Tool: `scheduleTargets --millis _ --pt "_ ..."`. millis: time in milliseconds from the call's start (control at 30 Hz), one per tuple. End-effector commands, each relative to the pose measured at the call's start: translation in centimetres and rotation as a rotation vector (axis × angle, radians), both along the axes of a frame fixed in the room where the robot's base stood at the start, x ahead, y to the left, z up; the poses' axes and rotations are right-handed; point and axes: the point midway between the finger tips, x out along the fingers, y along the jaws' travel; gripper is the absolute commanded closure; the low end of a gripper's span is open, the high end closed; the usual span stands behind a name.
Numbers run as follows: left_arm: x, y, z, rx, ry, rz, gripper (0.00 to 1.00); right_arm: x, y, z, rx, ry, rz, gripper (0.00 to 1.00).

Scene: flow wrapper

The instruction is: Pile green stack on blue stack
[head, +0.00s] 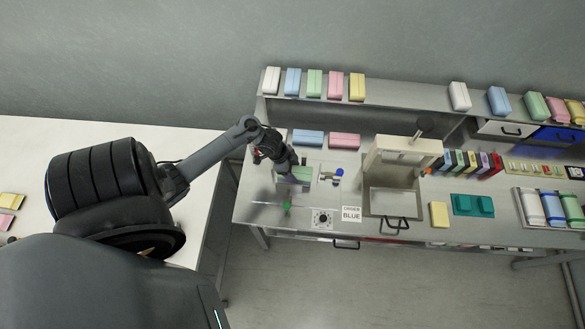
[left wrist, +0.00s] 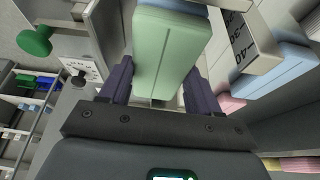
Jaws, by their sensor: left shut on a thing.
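A pale green stack (left wrist: 165,55) fills the space between the purple-grey fingers of my left gripper (left wrist: 158,88) in the left wrist view. The gripper is shut on it. In the head view the green stack (head: 297,174) is at the left end of the workbench, partly hidden by my left gripper (head: 291,167). A blue stack (head: 308,137) lies behind it on the bench; a blue stack also shows at the right of the left wrist view (left wrist: 275,70). A bluish edge shows beyond the green stack's far end; I cannot tell what it belongs to. My right gripper is out of view.
A pink stack (head: 344,141) lies beside the blue one. Several coloured stacks, including another blue (head: 292,82) and green (head: 314,83), stand on the upper shelf. An "ORDER BLUE" sign (head: 351,214), a dial box (head: 322,219) and a beige machine (head: 403,160) stand nearby.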

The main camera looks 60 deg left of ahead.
Motion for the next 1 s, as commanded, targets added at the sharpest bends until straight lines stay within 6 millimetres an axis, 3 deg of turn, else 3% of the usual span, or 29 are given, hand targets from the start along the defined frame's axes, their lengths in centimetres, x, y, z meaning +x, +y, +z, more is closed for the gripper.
scheduleTargets --millis 967,1000 --pt "0.00 0.01 -0.40 0.000 0.000 0.001 0.66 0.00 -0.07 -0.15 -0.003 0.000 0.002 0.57" --pt "-0.01 0.00 -0.40 0.000 0.000 0.001 0.32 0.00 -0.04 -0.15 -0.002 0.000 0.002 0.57"
